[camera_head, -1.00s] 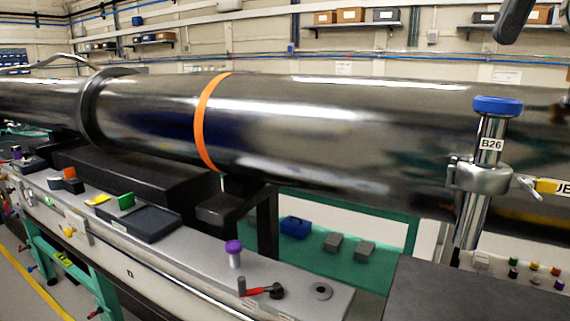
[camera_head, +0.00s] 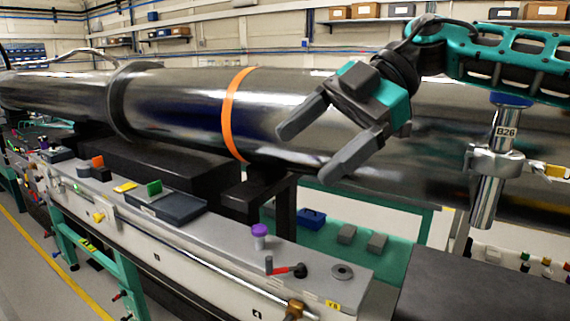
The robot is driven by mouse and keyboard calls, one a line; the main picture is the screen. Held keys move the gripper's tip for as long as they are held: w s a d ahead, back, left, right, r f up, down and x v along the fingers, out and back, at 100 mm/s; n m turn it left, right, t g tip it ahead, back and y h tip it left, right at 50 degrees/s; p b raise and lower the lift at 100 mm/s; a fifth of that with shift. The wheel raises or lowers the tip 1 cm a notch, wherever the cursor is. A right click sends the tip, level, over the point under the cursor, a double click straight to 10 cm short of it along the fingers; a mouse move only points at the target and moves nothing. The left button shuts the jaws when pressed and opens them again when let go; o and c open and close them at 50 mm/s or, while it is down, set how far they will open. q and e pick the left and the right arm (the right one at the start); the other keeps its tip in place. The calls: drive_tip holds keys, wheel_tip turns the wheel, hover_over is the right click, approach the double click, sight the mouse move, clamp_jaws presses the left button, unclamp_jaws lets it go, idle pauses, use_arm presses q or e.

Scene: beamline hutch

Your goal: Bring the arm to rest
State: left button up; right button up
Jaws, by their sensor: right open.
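My right arm (camera_head: 510,62), teal and black, comes in from the upper right of the head view. My right gripper (camera_head: 305,155) is in front of the large steel beam pipe (camera_head: 180,105), with its two grey fingers spread apart and nothing between them. It points down and to the left, above the bench (camera_head: 215,235). I cannot tell how far it is from the pipe. The arm hides part of the pipe and the blue top (camera_head: 511,100) of the B26 cylinder (camera_head: 490,200). My left gripper is not in view.
The bench holds a purple-capped vial (camera_head: 259,236), a red-handled part (camera_head: 290,270), a ring (camera_head: 342,271) and a dark tray (camera_head: 168,206). An orange band (camera_head: 229,120) circles the pipe. A dark block (camera_head: 470,285) stands at lower right. Grey blocks (camera_head: 377,243) lie on a green surface.

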drive_tip(key=s+a+f+m+t+y, duration=0.1)
drive_tip(key=a+f+t+y, duration=0.15)
drive_tip(key=a+y, duration=0.4)
drive_tip(key=s+a+f+m+t+y, duration=0.1)
drive_tip(key=s+a+f+y, duration=0.2)
drive_tip(key=a, duration=0.6)
drive_tip(key=w+d+f+m+t+h, duration=0.2)
drive_tip(key=d+f+m+t+h, duration=0.5)
drive_tip(key=d+f+m, duration=0.25)
drive_tip(key=w+d+f+m+t+h, duration=0.3)
drive_tip(key=d+f+m+t+h, duration=0.45)
drive_tip(key=f+m, duration=0.3)
drive_tip(key=s+d+f+m+g+h, duration=0.1)
drive_tip(key=s+d+f+g+h, duration=0.2)
drive_tip(key=s+d+f+g, duration=0.6)
drive_tip(key=s+d+f+m+g+h, duration=0.15)
drive_tip(key=s+d+f, duration=0.55)
drive_tip(key=s, duration=0.7)
drive_tip(key=w+a+f+t+y, duration=0.1)
drive_tip(key=w+a+f+t, duration=0.2)
drive_tip(key=w+f+t, duration=0.3)
wheel_tip(320, 180, down, 4)
drive_tip(key=shift+w+a+f+n, duration=0.1)
drive_tip(key=shift+w+a+n, duration=0.3)
drive_tip(key=shift+w, duration=0.4)
